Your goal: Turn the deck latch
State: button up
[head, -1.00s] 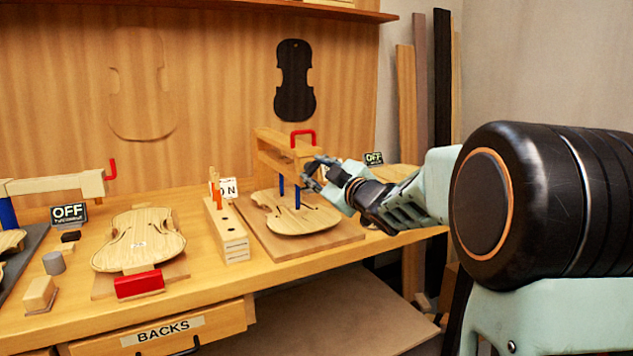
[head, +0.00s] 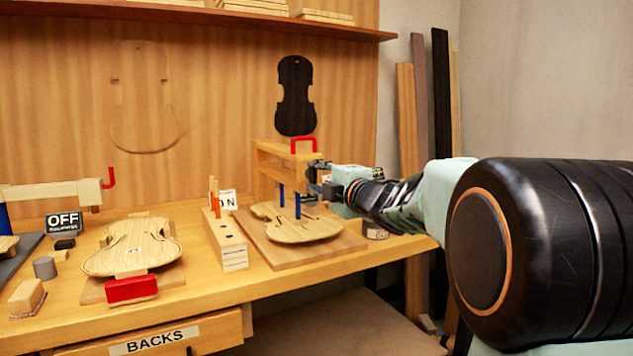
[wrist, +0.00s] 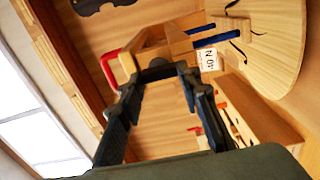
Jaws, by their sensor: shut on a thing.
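A wooden press frame (head: 272,168) stands on the bench with a red handle (head: 303,139) on its top right end. Blue posts (head: 297,204) reach down to a pale violin plate (head: 305,228) under it. My gripper (head: 316,180) is at the right end of this frame, just below the red handle. In the wrist view, my gripper's dark fingers (wrist: 168,75) close around the wooden end block (wrist: 152,52) of the frame. The red handle (wrist: 108,66) shows beside the left finger. The exact contact is partly hidden by the fingers. I cannot tell which part is the latch.
A wooden block with orange pegs (head: 224,238) and an ON sign (head: 223,200) stand left of the press. Further left are another violin plate (head: 133,245), an OFF sign (head: 64,224) and a clamp with a red handle (head: 109,178). A shelf (head: 250,22) hangs above.

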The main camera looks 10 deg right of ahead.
jog(key=shift+n, duration=0.3)
jog(key=o, duration=1.2)
jog(key=shift+c, duration=0.2)
jog(key=v, duration=0.7)
jog(key=shift+s, duration=0.25)
jog(key=shift+d, duration=0.1)
